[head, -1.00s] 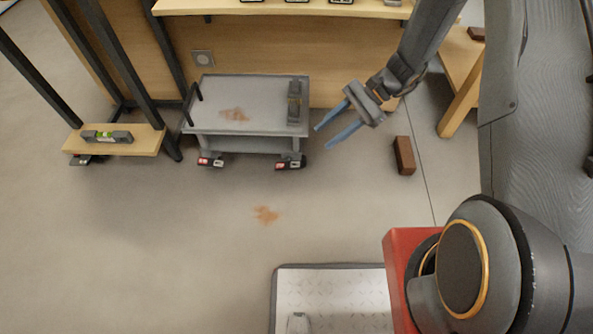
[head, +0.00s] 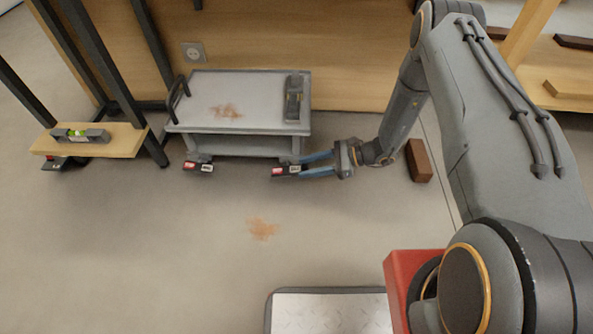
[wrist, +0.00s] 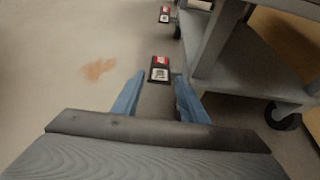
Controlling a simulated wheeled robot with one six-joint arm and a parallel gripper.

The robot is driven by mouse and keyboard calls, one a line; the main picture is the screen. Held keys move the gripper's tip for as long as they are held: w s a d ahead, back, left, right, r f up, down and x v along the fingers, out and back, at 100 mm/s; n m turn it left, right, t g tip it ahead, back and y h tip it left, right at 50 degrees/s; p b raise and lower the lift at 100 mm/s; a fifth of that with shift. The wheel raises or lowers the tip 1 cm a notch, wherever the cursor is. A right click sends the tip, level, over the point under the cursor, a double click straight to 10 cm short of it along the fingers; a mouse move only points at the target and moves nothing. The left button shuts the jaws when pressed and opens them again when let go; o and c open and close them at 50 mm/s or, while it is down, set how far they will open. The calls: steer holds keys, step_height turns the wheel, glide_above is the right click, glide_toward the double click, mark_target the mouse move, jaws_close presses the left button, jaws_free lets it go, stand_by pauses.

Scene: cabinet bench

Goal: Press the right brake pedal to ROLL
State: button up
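The grey cart (head: 245,145) stands on the floor against the wooden bench panel. Its right brake pedal (head: 286,170) is at the front right wheel, black with a red and a white label; it also shows in the wrist view (wrist: 160,70). The left brake pedal (head: 197,167) is at the front left wheel and shows in the wrist view (wrist: 165,14). My gripper (head: 305,164) is low beside the cart's right corner, its blue fingers pointing left at the right pedal. In the wrist view the fingers (wrist: 158,92) are apart, with the pedal just beyond their tips. I cannot tell whether they touch it.
A brown brick (head: 418,160) is on the floor right of my gripper. A wooden shelf (head: 120,143) with another level stands left. A metal plate mat (head: 325,312) is in front. The floor between is clear.

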mark_target(297, 169)
steer(key=shift+b+x, duration=0.7)
steer(key=shift+x, duration=1.45)
steer(key=shift+c, duration=0.3)
steer(key=c, duration=0.7)
steer(key=f+y+b, duration=0.1)
steer(key=y+b, duration=0.1)
steer(key=b, duration=0.1)
steer(key=shift+d+f+y, duration=0.1)
steer(key=shift+f+y, duration=0.2)
steer(key=shift+f, duration=0.05)
steer(key=shift+y+b, duration=1.1)
steer(key=o, duration=0.8)
steer(key=shift+c, duration=0.2)
